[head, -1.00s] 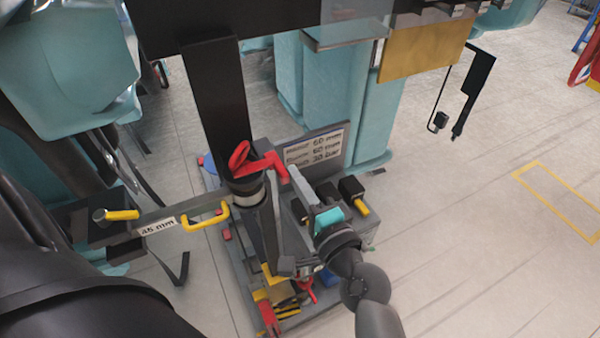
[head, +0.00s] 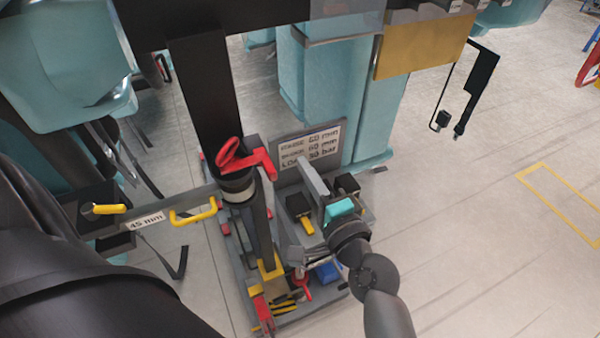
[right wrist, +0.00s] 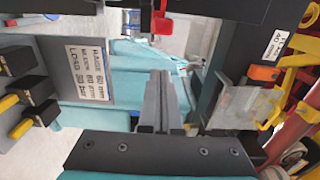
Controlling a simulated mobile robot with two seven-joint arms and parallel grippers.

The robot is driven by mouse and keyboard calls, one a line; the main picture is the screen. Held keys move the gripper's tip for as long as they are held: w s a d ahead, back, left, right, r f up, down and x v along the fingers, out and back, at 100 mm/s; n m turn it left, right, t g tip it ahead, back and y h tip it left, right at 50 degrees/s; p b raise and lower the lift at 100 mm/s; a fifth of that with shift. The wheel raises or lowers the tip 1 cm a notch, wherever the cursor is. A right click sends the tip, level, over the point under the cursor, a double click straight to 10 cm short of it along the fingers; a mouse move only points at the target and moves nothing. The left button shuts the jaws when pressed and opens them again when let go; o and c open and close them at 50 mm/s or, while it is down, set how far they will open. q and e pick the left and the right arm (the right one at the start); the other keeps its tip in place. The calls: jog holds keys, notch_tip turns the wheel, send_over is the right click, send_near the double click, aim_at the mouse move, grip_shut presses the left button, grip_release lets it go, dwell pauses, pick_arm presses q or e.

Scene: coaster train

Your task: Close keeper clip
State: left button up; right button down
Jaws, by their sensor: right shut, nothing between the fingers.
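A red lever-like piece (head: 245,158), which may be the keeper clip, sits on a dark collar with a light band (head: 237,188) on the black post. Its bent end points down toward my right gripper. Part of it shows at the top of the right wrist view (right wrist: 160,22). My right gripper (head: 305,168) has its grey fingers together and empty, a little right of the red piece and apart from it. The fingers also show mid-picture in the right wrist view (right wrist: 163,85). Whether the clip is fully closed cannot be told. My left gripper is not in view.
A cart (head: 228,262) carries a spec sign (head: 308,146), black blocks with yellow tabs (head: 302,212) and loose tools (head: 284,305). A grey bar marked 45 mm (head: 147,220) with a yellow handle (head: 193,212) extends left. Open floor lies right.

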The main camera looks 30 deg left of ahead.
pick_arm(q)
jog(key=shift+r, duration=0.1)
pick_arm(e)
jog(key=s+d, duration=0.5)
jog(key=s, duration=0.3)
jog(key=shift+d, duration=0.3)
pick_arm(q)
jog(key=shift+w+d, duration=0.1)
